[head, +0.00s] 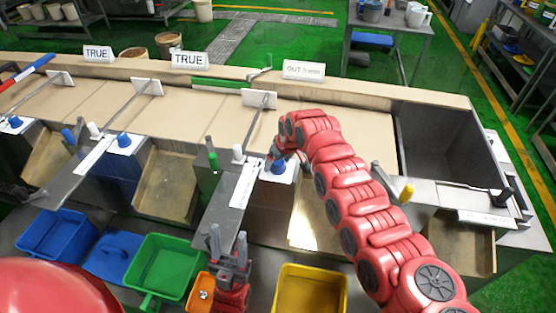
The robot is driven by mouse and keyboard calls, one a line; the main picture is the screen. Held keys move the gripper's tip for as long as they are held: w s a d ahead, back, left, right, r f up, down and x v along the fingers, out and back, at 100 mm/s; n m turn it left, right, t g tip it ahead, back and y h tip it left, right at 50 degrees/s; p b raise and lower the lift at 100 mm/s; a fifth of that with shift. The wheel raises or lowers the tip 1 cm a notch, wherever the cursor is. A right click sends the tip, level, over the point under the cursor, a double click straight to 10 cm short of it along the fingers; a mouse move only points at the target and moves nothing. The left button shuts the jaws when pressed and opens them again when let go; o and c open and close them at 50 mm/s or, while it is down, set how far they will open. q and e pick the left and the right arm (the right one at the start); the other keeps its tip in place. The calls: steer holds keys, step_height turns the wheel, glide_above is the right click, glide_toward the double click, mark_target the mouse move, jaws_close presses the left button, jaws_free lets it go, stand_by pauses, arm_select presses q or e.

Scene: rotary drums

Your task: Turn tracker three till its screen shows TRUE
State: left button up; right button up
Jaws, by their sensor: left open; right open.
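Three white screens stand along the back rail. The left screen (98,54) and the middle screen (189,60) read TRUE. The right screen (304,70) starts with OUT and a small figure in mm that is hard to read. In front of it is a blue knob (279,167) on a white plate. My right gripper (276,156) is open right at this knob, its fingers partly hidden by my red arm; I cannot tell whether they touch it. My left gripper (228,243) is open and empty, fingers up, near the front bins.
Other blue knobs (124,140) stand on the stations to the left. Blue, green, orange and yellow bins (310,285) line the front. A dark open bay (450,140) lies right of the belt.

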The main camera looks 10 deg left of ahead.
jaws_close()
steer(key=shift+f+m+b, duration=0.2)
steer(key=shift+m+b, duration=0.6)
steer(key=shift+b, duration=0.3)
steer(key=m+h+b, duration=0.1)
steer(key=m+b, duration=0.2)
steer(key=b, duration=0.1)
steer(key=m+t+h+b, duration=0.1)
steer(key=m+b, duration=0.2)
steer(key=b, duration=0.2)
steer(key=shift+h, duration=0.4)
steer(key=shift+m+b, duration=0.4)
steer(key=shift+m, duration=0.2)
steer(key=shift+r+m+h+p, duration=0.35)
steer(key=shift+m+h, duration=0.15)
steer(key=shift+m, duration=0.4)
steer(key=shift+f+m+h+p, duration=0.15)
steer(key=shift+m+h+p, duration=0.25)
steer(key=shift+m, duration=0.3)
